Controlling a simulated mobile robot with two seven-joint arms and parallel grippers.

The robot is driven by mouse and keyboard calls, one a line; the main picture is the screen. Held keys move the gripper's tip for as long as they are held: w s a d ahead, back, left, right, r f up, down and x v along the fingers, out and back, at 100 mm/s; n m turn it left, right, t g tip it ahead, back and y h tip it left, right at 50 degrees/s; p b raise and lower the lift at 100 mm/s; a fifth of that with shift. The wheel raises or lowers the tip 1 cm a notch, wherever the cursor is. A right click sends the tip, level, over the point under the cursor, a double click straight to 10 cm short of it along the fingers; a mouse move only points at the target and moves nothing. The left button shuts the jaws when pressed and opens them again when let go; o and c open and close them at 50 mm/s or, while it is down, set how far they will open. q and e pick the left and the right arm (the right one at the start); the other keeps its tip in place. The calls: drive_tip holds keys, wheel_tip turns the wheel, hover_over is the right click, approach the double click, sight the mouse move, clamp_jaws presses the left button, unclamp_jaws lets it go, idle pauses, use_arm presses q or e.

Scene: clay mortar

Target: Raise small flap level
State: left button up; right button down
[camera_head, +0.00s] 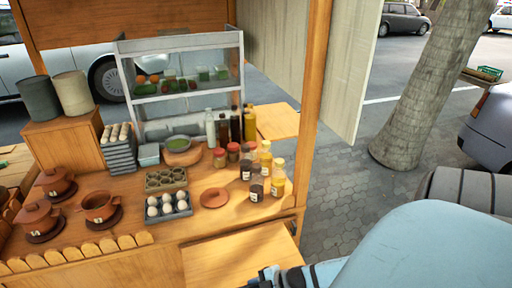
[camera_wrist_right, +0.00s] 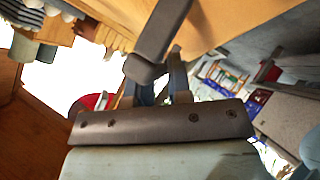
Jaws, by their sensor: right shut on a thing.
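The small flap (camera_head: 235,258) is a plain light-wood panel at the front right edge of the stall counter, just below the counter top. Its lower part runs out of the head view, and I cannot tell its exact tilt. My right gripper (camera_head: 268,277) is at the flap's right front edge, shut on it. In the right wrist view, the dark fingers of my right gripper (camera_wrist_right: 160,65) meet the wooden panel (camera_wrist_right: 225,22) at the top. The fingers hide the gripped edge. My left gripper is not in view.
The counter (camera_head: 150,250) holds clay pots (camera_head: 100,207), an egg tray (camera_head: 168,207) and sauce bottles (camera_head: 265,175) near the flap. A wooden post (camera_head: 312,100) rises at the counter's right corner. Another wooden side shelf (camera_head: 278,121) lies behind. Paved ground (camera_head: 350,195) is open to the right.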

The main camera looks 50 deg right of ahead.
drive_tip(key=c, duration=1.4)
unclamp_jaws()
drive_tip(key=shift+w+d+r, duration=0.2)
drive_tip(key=shift+w+d, duration=0.2)
drive_tip(key=shift+w, duration=0.05)
drive_tip(key=shift+o, duration=1.4)
drive_tip(key=shift+w+f, duration=0.1)
drive_tip(key=shift+f, duration=0.1)
drive_tip(key=shift+a, duration=0.15)
drive_tip(key=shift+s, duration=0.25)
drive_tip(key=b+v, duration=0.1)
drive_tip(key=v, duration=1.2)
drive_tip(key=shift+s+r, duration=0.2)
drive_tip(key=shift+s, duration=0.05)
